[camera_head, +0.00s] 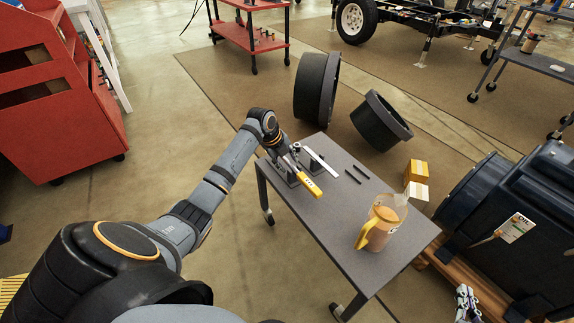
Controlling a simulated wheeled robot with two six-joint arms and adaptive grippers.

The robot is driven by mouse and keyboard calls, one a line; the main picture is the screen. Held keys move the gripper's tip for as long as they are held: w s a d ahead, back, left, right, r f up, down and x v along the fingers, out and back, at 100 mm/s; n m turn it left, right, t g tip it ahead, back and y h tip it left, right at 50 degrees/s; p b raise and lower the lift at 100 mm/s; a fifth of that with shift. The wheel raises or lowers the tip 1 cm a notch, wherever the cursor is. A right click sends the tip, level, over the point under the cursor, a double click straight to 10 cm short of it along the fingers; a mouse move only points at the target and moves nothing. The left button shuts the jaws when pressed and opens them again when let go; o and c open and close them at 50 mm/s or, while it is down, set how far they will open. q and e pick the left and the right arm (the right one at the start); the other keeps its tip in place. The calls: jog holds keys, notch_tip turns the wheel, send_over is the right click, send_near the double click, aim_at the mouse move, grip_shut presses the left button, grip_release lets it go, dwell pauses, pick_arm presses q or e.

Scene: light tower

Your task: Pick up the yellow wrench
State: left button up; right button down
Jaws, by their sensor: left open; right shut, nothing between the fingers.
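The yellow wrench (309,185) lies near the far left part of a small dark grey table (335,225). Its yellow end shows; the rest runs up toward my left gripper and is partly hidden. My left gripper (293,168) is open over the table's far left corner, close to the wrench. I cannot tell whether it touches the wrench. My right gripper (466,303) is shut and empty at the bottom right edge of the view, away from the table.
A silver bar (320,162) lies just right of the wrench, with two black sticks (356,175) beyond. An orange-yellow jug (380,226) stands at the table's near right. A dark oil tank (525,205) is at the right, a red cabinet (62,110) at the left.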

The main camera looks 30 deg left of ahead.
pick_arm(q)
grip_shut()
pick_arm(e)
jog(key=shift+w+r, duration=0.15)
jog(key=shift+r, duration=0.1)
dwell(0.5)
